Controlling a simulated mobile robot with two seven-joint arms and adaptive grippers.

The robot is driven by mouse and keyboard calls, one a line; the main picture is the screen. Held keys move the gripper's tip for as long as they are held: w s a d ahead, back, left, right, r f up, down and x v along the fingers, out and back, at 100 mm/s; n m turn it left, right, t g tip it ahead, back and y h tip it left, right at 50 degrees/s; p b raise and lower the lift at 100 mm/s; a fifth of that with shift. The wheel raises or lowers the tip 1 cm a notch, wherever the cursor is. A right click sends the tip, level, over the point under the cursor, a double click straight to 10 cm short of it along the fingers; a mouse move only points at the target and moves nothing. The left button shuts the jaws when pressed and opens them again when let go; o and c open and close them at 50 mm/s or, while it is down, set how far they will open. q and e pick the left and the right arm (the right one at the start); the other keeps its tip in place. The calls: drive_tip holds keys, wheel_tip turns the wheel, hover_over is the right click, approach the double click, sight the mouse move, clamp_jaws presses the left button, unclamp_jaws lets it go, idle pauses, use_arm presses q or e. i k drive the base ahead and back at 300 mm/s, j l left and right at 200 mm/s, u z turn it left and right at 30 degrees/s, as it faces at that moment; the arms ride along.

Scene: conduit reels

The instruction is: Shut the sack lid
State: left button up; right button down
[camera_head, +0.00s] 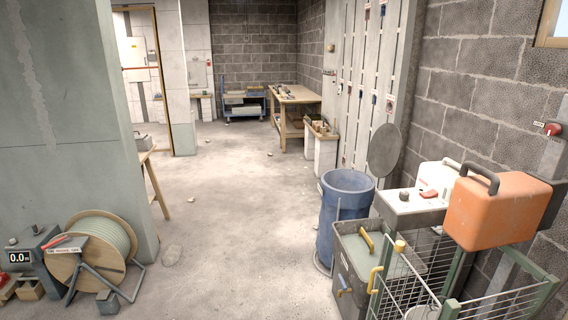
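A blue sack (340,215) hangs open in a round stand at the right of the middle in the head view. Its dark inside shows at the top. A round grey lid (384,151) stands raised, nearly upright, behind and to the right of the sack's mouth. The hinge between lid and stand is hard to make out. Neither of my grippers is in view.
A grey box (349,255) with yellow handles stands close in front of the sack. A green-framed wire cage (407,285) and an orange case (497,211) are at the right. A cable reel (83,262) stands at the left. The floor between is mostly clear, with small rubble.

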sight(385, 147)
drive_tip(key=i+j, duration=0.15)
drive_tip(key=i, duration=0.65)
drive_tip(key=i+j+u, duration=0.1)
drive_tip(key=i, duration=1.85)
drive_tip(key=i+z, duration=0.15)
drive_tip(key=i, duration=2.1)
drive_tip(key=i+z, duration=0.25)
drive_tip(key=i, duration=0.25)
drive_tip(key=i+z, duration=0.25)
drive_tip(key=i, duration=0.25)
drive_tip(key=i+j+z, duration=0.25)
drive_tip(key=i, duration=0.25)
drive_tip(key=i+l+z, duration=0.1)
drive_tip(key=i+z, duration=0.2)
drive_tip(key=z, duration=0.2)
drive_tip(key=i+z, duration=0.45)
drive_tip(key=i+j+z, duration=0.1)
drive_tip(key=i+z, duration=0.15)
drive_tip(key=z, duration=0.25)
